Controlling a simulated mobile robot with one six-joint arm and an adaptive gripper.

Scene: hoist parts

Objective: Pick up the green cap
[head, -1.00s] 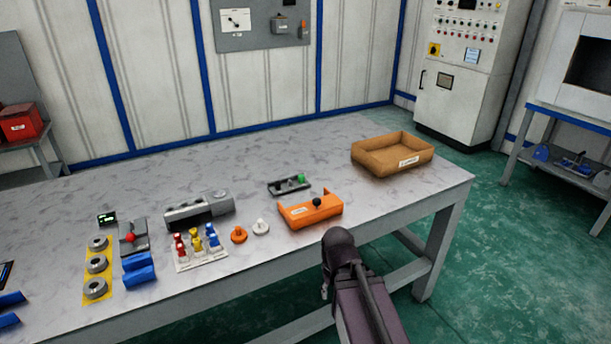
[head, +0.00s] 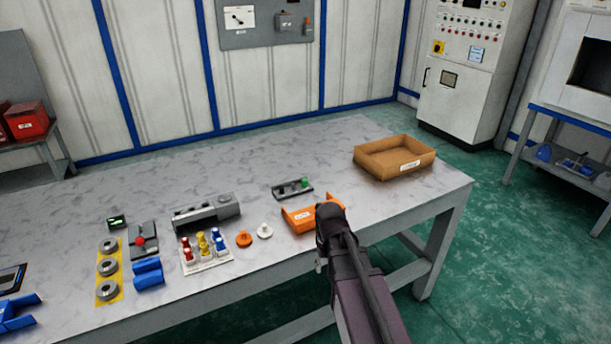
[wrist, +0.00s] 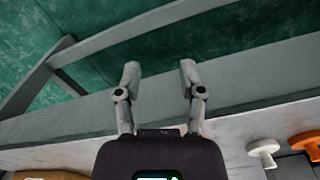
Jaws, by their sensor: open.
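The green cap (head: 305,182) sits at the right end of a dark grey holder (head: 281,191) on the table in the head view. The wrist view does not show it. My gripper (wrist: 159,80) is open and empty in the wrist view, its two fingers apart over the table's front edge and the floor. In the head view my arm's end is at the front edge, nearer than the green cap and clear of it. It hides part of the orange housing (head: 297,222).
A brown open box (head: 365,167) stands behind and right of the green cap. An orange cap (head: 244,239) and a white cap (head: 265,231) lie to the left of the orange housing. A grey block (head: 207,213) and coloured pegs stand farther left. The back middle of the table is clear.

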